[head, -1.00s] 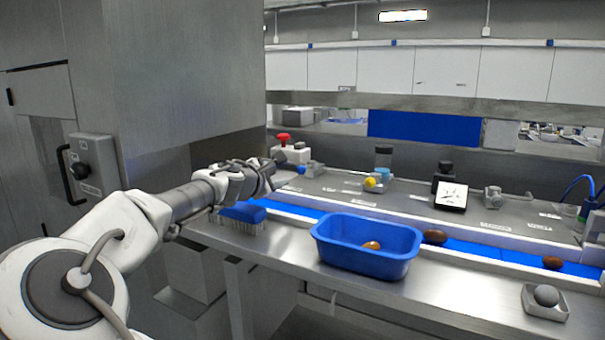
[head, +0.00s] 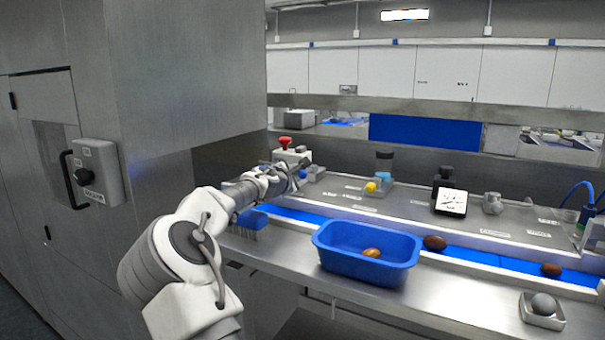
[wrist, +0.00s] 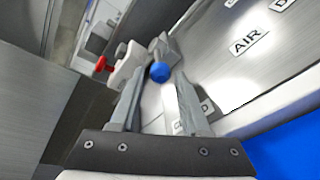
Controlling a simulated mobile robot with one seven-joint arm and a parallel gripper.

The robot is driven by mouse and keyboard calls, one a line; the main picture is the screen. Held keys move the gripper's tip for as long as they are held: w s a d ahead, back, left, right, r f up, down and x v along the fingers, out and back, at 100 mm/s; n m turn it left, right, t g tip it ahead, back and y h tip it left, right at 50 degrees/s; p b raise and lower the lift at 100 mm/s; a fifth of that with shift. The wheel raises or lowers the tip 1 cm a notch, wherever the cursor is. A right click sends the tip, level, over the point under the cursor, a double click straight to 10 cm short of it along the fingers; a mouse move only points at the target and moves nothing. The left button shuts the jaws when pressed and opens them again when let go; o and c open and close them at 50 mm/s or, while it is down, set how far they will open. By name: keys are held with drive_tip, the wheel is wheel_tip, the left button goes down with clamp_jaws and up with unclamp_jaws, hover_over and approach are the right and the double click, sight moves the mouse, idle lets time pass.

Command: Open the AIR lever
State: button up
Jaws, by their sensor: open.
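In the wrist view a blue ball knob (wrist: 160,72), seemingly a lever's end, lies between the fingertips of my gripper (wrist: 156,82). The jaws are open, and I cannot tell whether they touch the knob. A plate marked AIR (wrist: 249,41) is on the metal panel to the right. Another label between the fingers is partly hidden. In the head view my gripper (head: 296,168) is at the left end of the panel, by the blue knob (head: 303,173). The lever's arm and base are mostly hidden, so its position cannot be told.
A red knob (wrist: 103,65) on a white block is close on the left; it also shows in the head view (head: 284,142). A yellow knob (head: 371,187) stands farther right. A blue tub (head: 330,262), brush (head: 249,220) and blue conveyor (head: 470,248) are in front.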

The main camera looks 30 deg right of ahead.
sight(301, 175)
drive_tip(key=shift+p+x, duration=0.3)
drive_tip(key=shift+x, duration=1.35)
clamp_jaws()
